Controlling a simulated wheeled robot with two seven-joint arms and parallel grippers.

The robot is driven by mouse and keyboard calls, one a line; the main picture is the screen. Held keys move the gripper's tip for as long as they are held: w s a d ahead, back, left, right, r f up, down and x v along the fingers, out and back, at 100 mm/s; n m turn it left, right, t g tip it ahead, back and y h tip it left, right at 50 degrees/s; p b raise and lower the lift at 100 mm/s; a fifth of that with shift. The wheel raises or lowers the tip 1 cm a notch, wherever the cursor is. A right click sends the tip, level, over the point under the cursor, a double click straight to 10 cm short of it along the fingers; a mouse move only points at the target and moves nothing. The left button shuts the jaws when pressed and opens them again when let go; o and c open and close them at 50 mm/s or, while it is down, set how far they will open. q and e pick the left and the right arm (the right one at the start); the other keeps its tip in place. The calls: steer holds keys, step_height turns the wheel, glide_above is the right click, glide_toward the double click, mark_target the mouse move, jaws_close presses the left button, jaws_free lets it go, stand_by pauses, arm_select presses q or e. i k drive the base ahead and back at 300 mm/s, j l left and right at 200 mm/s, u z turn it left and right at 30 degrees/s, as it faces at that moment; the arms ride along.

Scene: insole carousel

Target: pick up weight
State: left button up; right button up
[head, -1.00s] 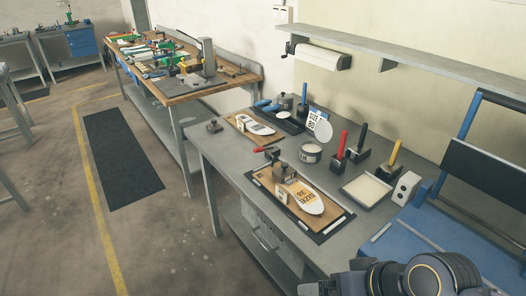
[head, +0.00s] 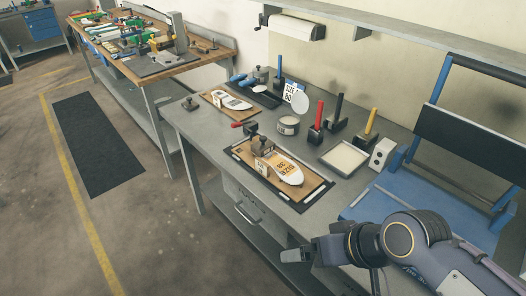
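A dark metal block with a knob on top (head: 190,103), which looks like a weight, stands on the left corner of the grey workbench. My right gripper (head: 297,255) is low in the picture, in front of the bench's near edge and apart from both blocks. Its fingers are small and seen side-on, so I cannot tell whether they are open or shut. My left gripper is out of view.
Behind the board stand a round tin (head: 288,126), red (head: 319,115), black (head: 337,105) and yellow (head: 371,122) upright handles in dark blocks, and a pale tray (head: 345,158). A second board with an insole (head: 232,101) lies farther back. A blue-framed stand (head: 450,110) is at right.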

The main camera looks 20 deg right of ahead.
mark_target(264, 146)
steer(key=i+j+z, duration=0.6)
steer(key=i+z, duration=0.15)
steer(key=i+j+z, duration=0.35)
steer(key=i+j, duration=0.15)
